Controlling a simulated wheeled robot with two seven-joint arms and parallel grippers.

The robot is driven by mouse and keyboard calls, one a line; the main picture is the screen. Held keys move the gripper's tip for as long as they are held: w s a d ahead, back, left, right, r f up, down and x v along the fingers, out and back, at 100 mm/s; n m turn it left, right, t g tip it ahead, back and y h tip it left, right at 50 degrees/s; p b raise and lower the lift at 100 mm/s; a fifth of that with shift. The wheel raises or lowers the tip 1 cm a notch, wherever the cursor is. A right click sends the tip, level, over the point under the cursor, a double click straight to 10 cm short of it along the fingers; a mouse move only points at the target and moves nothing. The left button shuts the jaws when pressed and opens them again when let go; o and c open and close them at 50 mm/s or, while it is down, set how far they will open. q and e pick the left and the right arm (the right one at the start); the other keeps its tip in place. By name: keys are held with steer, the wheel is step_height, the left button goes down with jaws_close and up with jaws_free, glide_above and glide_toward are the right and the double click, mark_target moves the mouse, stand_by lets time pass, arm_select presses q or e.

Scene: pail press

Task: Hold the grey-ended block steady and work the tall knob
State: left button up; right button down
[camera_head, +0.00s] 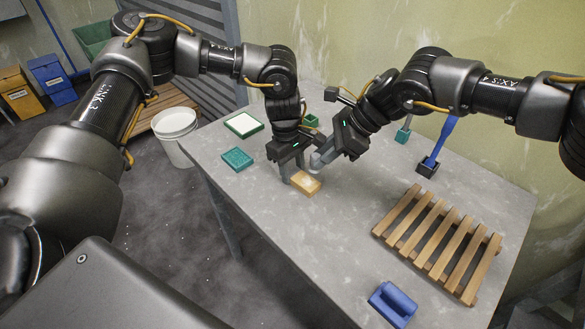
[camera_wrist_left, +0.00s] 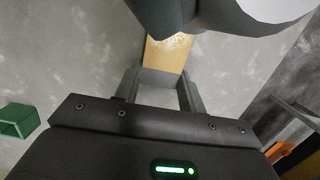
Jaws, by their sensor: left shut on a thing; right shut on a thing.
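The grey-ended block (camera_head: 306,183) lies on the grey table, its tan top dusted with white. In the left wrist view its tan part (camera_wrist_left: 166,56) runs up from a pale grey end (camera_wrist_left: 160,88). My left gripper (camera_head: 291,166) has its fingers on both sides of that grey end and is shut on it. My right gripper (camera_head: 318,163) is shut right beside it, over the block's far part. The tall knob cannot be made out; the right gripper hides the place between its fingers. A dark and pale shape at the top of the left wrist view covers the block's other end.
A slatted wooden rack (camera_head: 438,240) and a blue handled block (camera_head: 392,304) are at right. A blue brush (camera_head: 437,145) stands behind. A teal block (camera_head: 237,159) and white-topped green tray (camera_head: 243,124) lie left. A white pail (camera_head: 176,130) stands off the table.

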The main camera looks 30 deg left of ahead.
arm_select(q)
steer(key=shift+s+f, duration=0.15)
arm_select(e)
steer(key=s+d+r, duration=0.1)
steer(key=d+r, duration=0.3)
steer(key=shift+s+r, duration=0.3)
steer(key=shift+r, duration=0.1)
arm_select(q)
steer(key=o, duration=1.4)
arm_select(e)
steer(key=shift+f, duration=0.1)
arm_select(q)
steer(key=shift+r, duration=0.3)
steer(key=r, duration=0.3)
steer(key=a+r, duration=0.1)
steer(key=r, duration=0.7)
steer(key=shift+w+a+r, duration=0.2)
steer(key=shift+w+a, duration=0.2)
